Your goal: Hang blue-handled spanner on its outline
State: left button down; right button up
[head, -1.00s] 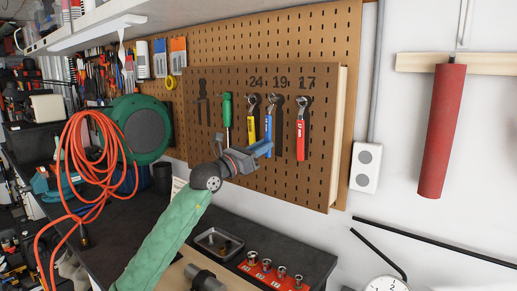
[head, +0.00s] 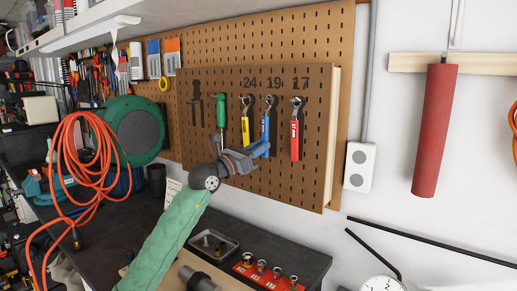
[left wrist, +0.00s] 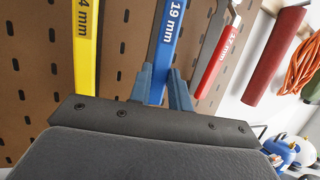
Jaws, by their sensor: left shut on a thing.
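The blue-handled spanner (head: 267,122) hangs upright at the pegboard panel (head: 213,162), under the number 19, with its head over the dark outline there. My left gripper (head: 262,148) is shut on the lower part of its handle. In the left wrist view the blue handle (left wrist: 169,42), marked 19 mm, runs up between the two fingers (left wrist: 162,88). The fingers hide its lower end. Whether the head rests on a peg is too small to tell. My right gripper is not in view.
A yellow spanner (head: 245,128) hangs close on the left and a red spanner (head: 295,138) on the right. A green-handled screwdriver (head: 220,112) hangs further left. Below are a metal tray (head: 232,255) and a red socket holder (head: 262,277) on the bench.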

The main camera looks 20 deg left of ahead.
pick_arm(q)
jog(key=c, duration=1.2)
grip_release()
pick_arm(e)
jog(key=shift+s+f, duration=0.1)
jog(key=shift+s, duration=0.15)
pick_arm(q)
jog(key=shift+s+a, duration=0.1)
jog(key=shift+s, duration=0.05)
